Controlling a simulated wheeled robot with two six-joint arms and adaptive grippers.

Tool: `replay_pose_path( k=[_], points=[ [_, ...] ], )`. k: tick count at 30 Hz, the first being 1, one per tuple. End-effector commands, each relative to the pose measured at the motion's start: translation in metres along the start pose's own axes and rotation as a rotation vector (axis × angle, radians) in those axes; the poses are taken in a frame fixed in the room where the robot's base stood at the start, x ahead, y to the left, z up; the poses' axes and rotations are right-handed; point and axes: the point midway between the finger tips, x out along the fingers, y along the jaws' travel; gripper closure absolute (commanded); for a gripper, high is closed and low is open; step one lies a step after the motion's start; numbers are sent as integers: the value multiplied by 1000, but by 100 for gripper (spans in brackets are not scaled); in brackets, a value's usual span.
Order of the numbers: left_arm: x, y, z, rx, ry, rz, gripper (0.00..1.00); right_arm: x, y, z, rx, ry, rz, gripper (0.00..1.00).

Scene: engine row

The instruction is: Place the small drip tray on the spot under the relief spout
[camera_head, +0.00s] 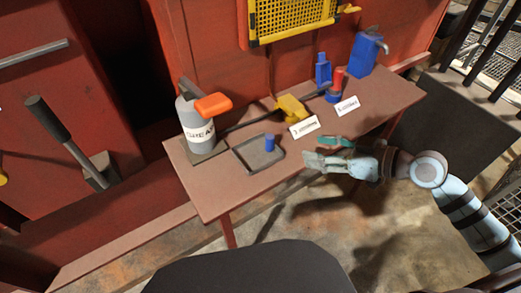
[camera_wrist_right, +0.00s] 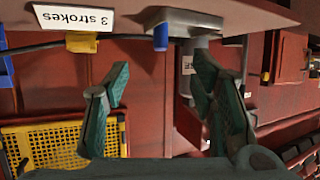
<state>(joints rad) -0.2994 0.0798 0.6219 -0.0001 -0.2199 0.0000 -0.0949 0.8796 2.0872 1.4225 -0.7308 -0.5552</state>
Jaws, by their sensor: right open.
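A shallow dark grey tray (camera_head: 238,156), which looks like the drip tray, lies flat on the brown table. A small blue cylinder (camera_head: 270,143) stands at its right side; I cannot tell whether it is fixed to the tray. My right gripper (camera_head: 318,157) is at the table's front edge, right of the tray and apart from it. In the right wrist view, which is upside down, its two fingers (camera_wrist_right: 163,92) are spread with nothing between them. The blue cylinder (camera_wrist_right: 160,37) shows beyond them. A blue box (camera_head: 363,53) with a grey spout (camera_head: 385,47) stands at the table's far right. My left gripper is out of view.
A yellow tool (camera_head: 291,108), white labels (camera_head: 304,127) and a blue piece with a red top (camera_head: 337,88) occupy the middle and right. A red wall backs the table (camera_head: 215,195); its front left is bare.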

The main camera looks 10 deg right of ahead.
Motion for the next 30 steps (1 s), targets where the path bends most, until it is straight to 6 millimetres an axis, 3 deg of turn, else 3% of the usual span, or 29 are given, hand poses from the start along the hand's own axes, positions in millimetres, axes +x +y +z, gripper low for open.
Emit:
replay_pose_path(
  k=[2,9,21,29,30],
  points=[
    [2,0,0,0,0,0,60,9,4,-6,4,22,2,49],
    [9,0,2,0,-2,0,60,71,1,-6,9,21,-4,49],
    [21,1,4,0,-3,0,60,135,4,2,9,15,-3,49],
    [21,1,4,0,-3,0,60,142,4,1,6,12,-2,49],
    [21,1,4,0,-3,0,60,142,4,1,6,12,-2,54]
  ],
)
